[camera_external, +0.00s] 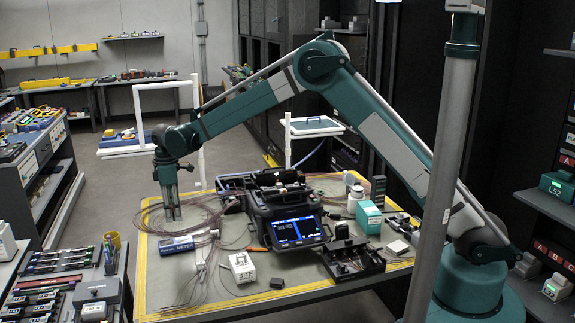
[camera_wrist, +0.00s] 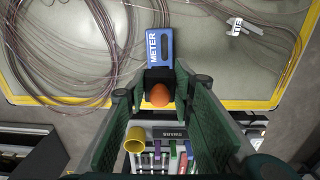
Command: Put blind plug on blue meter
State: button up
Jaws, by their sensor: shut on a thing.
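The blue meter (camera_external: 178,244) lies on the left part of the worktable. In the wrist view the meter (camera_wrist: 160,48) shows its white "METER" lettering, just beyond my fingertips. My gripper (camera_external: 172,214) points down above the table's left side; in the wrist view its green fingers (camera_wrist: 160,88) close around a rounded orange piece (camera_wrist: 159,96). This looks like the blind plug. A black part sits between it and the meter's blue body; I cannot tell which of them it belongs to, or whether plug and meter touch.
Thin looped cables (camera_wrist: 70,45) spread over the table around the meter. The splicer with its lit screen (camera_external: 297,229) stands right of the meter, a white box (camera_external: 242,267) in front. A yellow cup (camera_wrist: 134,141) and tools sit on a cart at the near left.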

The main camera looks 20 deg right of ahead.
send_over(178, 241)
jog(key=shift+f, duration=3)
jog(key=shift+f, duration=0.1)
jog(key=shift+f, duration=1.8)
jog(key=shift+f+b, duration=0.1)
jog(key=shift+b, duration=0.3)
jog(key=o, duration=0.4)
jog(key=shift+f, duration=0.1)
jog(key=o, duration=0.5)
jog(key=shift+r, duration=0.25)
notch_tip(178, 241, up, 12)
jog(key=shift+p, duration=0.45)
